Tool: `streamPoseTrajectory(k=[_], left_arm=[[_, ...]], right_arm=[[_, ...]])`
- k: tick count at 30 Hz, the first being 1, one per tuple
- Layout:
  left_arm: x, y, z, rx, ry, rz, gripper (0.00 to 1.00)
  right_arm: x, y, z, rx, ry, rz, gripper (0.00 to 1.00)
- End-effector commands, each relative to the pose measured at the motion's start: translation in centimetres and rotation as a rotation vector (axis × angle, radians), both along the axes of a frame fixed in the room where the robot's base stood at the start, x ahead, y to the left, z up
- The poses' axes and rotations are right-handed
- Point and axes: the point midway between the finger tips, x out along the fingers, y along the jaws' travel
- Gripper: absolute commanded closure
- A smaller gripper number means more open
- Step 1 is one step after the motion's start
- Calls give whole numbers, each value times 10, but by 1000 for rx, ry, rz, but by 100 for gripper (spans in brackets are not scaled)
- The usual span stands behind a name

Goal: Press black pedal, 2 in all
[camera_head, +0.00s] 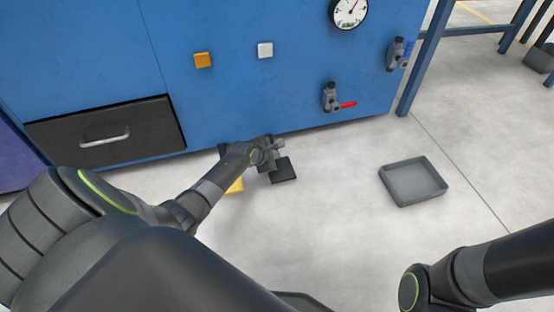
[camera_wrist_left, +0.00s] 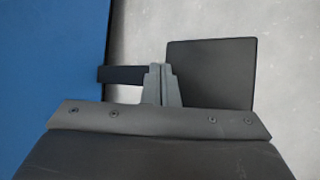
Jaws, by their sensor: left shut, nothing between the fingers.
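The black pedal (camera_head: 284,171) is a flat dark plate low in front of the blue machine (camera_head: 230,90). In the left wrist view the black pedal (camera_wrist_left: 215,72) lies to the right of my fingertips, with a dark bar to their left, towards the blue machine. My left gripper (camera_head: 274,146) is shut and empty, beside the plate's machine-side edge; in the wrist view its fingers (camera_wrist_left: 161,72) overlap this edge. I cannot tell whether they touch it. A yellow pedal (camera_head: 236,186) is partly hidden behind my left arm. My right gripper is out of view.
The machine's front has an orange button (camera_head: 203,60), a white button (camera_head: 265,50), a gauge (camera_head: 349,12), a red-handled valve (camera_head: 332,98), a blue-handled valve (camera_head: 397,54) and a black drawer (camera_head: 108,133). A grey tray (camera_head: 413,183) lies on the floor at right, with clear floor around it.

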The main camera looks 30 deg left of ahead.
Motion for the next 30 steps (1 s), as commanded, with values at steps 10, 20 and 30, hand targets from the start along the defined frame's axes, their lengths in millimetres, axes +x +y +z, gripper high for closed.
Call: streamPoseTrajectory(k=[10,20,30], left_arm=[[0,0,-3,0,0,0,100],[0,0,-7,0,0,0,100],[0,0,-11,0,1,0,100]], right_arm=[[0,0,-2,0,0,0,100],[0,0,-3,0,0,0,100],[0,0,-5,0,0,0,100]])
